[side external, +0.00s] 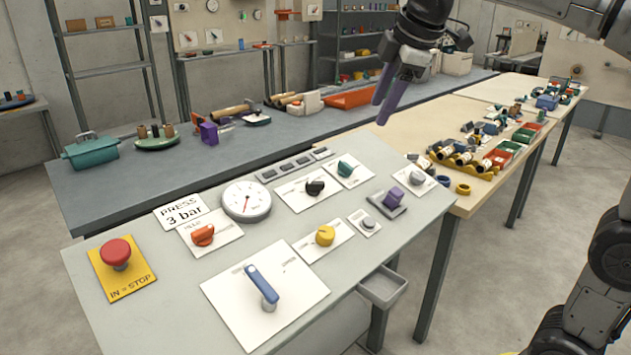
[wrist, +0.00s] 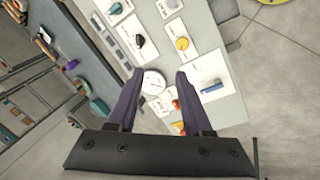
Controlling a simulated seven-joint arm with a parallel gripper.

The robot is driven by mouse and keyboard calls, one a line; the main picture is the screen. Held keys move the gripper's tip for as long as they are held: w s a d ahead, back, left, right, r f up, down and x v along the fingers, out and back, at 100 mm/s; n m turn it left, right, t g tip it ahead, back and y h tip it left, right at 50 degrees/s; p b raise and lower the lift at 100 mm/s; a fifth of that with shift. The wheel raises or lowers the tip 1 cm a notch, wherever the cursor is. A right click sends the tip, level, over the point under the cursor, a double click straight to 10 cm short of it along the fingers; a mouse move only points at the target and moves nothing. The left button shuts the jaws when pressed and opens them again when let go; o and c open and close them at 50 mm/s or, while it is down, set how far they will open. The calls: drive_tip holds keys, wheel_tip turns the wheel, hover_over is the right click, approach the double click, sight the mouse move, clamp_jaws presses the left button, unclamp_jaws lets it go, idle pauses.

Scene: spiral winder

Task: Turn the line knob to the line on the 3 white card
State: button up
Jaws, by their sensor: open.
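Several knobs sit on white cards on the grey panel table (side external: 340,262): an orange knob (side external: 203,235), a black knob (side external: 315,187), a teal knob (side external: 346,168), a yellow knob (side external: 325,235) and a grey knob (side external: 417,178). A blue lever (side external: 262,287) stands on the largest card. A white card reading "PRESS 3 bar" (side external: 181,212) lies beside the round gauge (side external: 246,201). The knobs' fine marks are too small to read. My gripper (side external: 379,112) is open and empty above the panel, apart from everything. In the wrist view its fingers point toward the gauge (wrist: 153,84).
A red stop button (side external: 116,253) stands on a yellow plate at the left. A purple block-like knob (side external: 393,200) sits on a grey base. A wooden-topped table (side external: 430,128) with bins and jars adjoins at the right.

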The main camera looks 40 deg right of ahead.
drive_tip(key=w+d+f+n, duration=0.1)
drive_tip(key=w, duration=0.7)
drive_tip(key=g, duration=0.3)
hover_over(316, 182)
drive_tip(key=s+a, duration=0.2)
drive_tip(key=s, duration=0.1)
drive_tip(key=s+a+f+x, duration=0.1)
drive_tip(key=s+x, duration=0.1)
drive_tip(key=x, duration=1)
drive_tip(key=shift+t, duration=0.3)
drive_tip(key=x, duration=1.2)
drive_tip(key=shift+s+d+f, duration=0.15)
drive_tip(key=shift+f, duration=0.3)
drive_tip(key=shift+c, duration=0.3)
clamp_jaws()
